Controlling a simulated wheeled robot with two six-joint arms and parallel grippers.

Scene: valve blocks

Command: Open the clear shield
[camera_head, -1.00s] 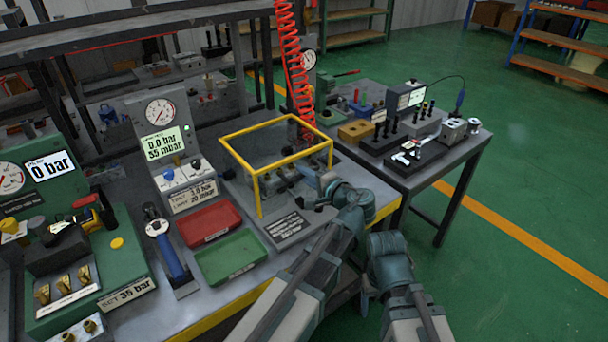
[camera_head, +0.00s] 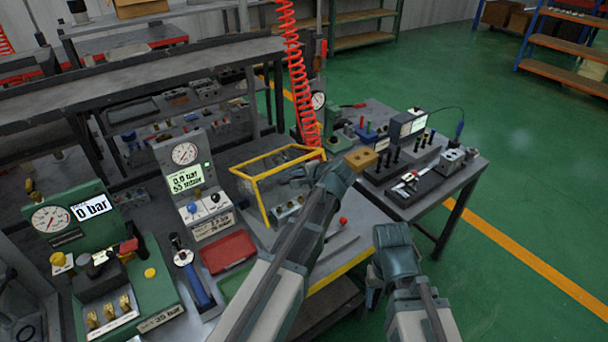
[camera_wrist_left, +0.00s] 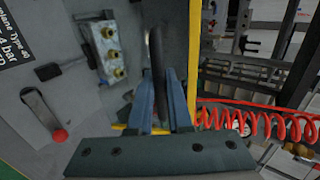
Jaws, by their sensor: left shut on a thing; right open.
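The clear shield (camera_head: 263,178) is a see-through box with a yellow frame on the bench; its front corner post stands out at the left of my arm. My left gripper (camera_head: 303,172) is at the shield's front right upper edge. In the left wrist view, its two blue fingers (camera_wrist_left: 161,105) close around a dark bar, the shield's handle (camera_wrist_left: 155,50), with a yellow frame edge (camera_wrist_left: 194,60) beside it. My forearm hides part of the shield's right side in the head view. My right gripper (camera_head: 374,292) is open and empty, low in front of the bench.
A valve block (camera_wrist_left: 110,52) with brass fittings lies under the shield. A red-knobbed lever (camera_head: 343,221) is at the bench front. A red tray (camera_head: 228,252) and pressure tester (camera_head: 186,180) stand to the left. A red coiled hose (camera_head: 297,70) hangs behind the shield.

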